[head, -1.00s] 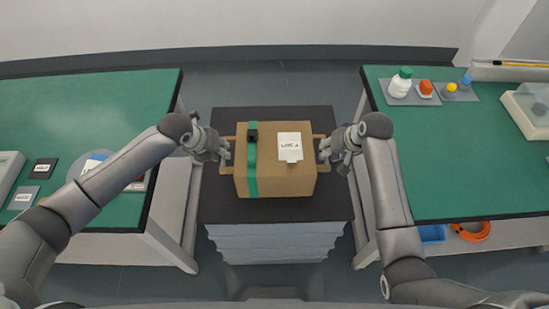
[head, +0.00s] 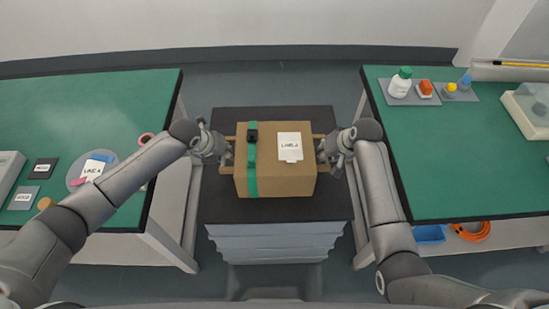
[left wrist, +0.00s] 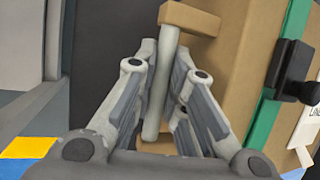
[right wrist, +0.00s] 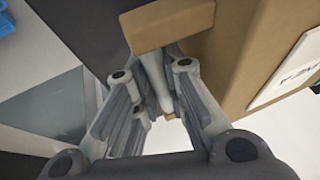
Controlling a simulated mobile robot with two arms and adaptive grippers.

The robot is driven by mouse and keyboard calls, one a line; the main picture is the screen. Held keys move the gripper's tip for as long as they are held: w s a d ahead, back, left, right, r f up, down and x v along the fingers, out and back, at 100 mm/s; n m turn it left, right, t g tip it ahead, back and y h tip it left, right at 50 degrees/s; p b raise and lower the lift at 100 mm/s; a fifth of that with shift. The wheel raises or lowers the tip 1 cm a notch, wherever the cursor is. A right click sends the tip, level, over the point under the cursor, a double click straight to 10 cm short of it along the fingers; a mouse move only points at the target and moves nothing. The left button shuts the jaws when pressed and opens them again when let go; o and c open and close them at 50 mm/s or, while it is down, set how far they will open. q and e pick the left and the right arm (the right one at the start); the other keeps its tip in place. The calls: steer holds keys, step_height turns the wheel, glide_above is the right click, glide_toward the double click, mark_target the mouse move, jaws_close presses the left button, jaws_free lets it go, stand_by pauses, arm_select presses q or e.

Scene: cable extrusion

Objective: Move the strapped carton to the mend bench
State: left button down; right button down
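The strapped carton (head: 275,180) is a brown box with a green strap (head: 251,175), a black buckle (head: 252,135) and a white label (head: 290,143). It is upright over a dark-topped stand (head: 270,212); I cannot tell whether it touches it. A grey bar handle on wooden brackets stands out from each side. My left gripper (left wrist: 163,75) has its fingers closed around the left handle bar (left wrist: 160,100). My right gripper (right wrist: 158,80) has its fingers closed around the right handle bar (right wrist: 155,75). No marking in view tells which bench is the mend bench.
A green bench (head: 90,110) at left holds a round grey disc (head: 78,181), small plates and tape. Another green bench (head: 450,170) at right holds bottles on a grey mat (head: 427,99). A blue tray (head: 430,234) and orange coil (head: 471,232) sit under it. Floor gaps flank the stand.

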stand_by(0.4)
arm_select(q)
steer(key=shift+w+r, duration=0.1)
steer(key=shift+r, duration=0.05)
arm_select(e)
steer(key=shift+w+r, duration=0.1)
arm_select(q)
steer(key=shift+r, duration=0.1)
arm_select(e)
steer(key=shift+r, duration=0.15)
